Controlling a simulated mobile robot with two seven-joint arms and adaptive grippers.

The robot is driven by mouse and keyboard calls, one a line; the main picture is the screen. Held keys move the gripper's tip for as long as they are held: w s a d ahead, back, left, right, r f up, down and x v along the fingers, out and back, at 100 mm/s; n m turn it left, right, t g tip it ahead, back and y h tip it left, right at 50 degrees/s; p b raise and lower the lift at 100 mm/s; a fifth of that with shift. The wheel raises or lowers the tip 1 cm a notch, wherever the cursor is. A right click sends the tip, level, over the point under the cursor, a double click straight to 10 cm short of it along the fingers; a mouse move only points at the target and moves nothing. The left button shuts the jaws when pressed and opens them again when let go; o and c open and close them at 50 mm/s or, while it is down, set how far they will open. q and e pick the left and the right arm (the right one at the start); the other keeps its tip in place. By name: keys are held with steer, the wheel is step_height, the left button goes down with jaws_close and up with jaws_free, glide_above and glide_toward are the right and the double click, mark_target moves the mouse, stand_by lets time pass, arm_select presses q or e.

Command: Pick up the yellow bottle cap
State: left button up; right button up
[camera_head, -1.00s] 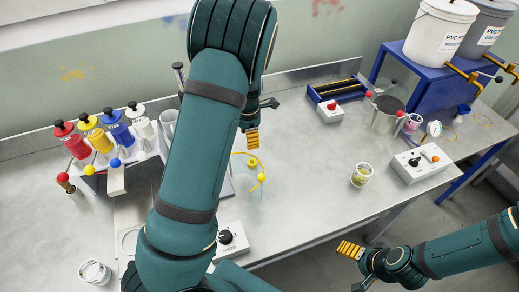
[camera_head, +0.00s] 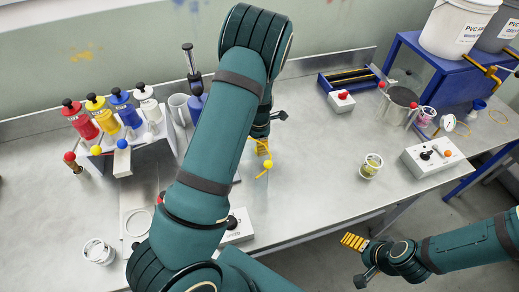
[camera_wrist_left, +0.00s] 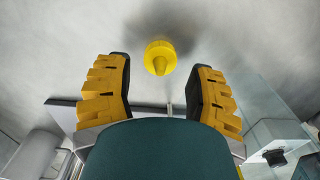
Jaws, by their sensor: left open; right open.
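The yellow bottle cap (camera_wrist_left: 160,58), with a pointed nozzle tip, shows in the left wrist view against the grey tabletop. It appears between the two yellow-padded fingers of my left gripper (camera_wrist_left: 156,72), with a gap on each side. In the head view the yellow cap (camera_head: 267,164) is just below the fingertips of my left gripper (camera_head: 262,147), partly hidden by them. My left gripper is open and empty over it. My right gripper (camera_head: 354,242) is open and empty, off the table's front edge.
Red, yellow, blue and white bottles stand in a rack (camera_head: 150,150) at the left. A control box (camera_head: 236,227) is near my left arm.

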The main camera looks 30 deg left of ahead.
arm_select(q)
step_height(320, 180, down, 3)
steer(key=c, duration=0.5)
steer(key=shift+r, duration=0.1)
steer(key=shift+c, duration=0.3)
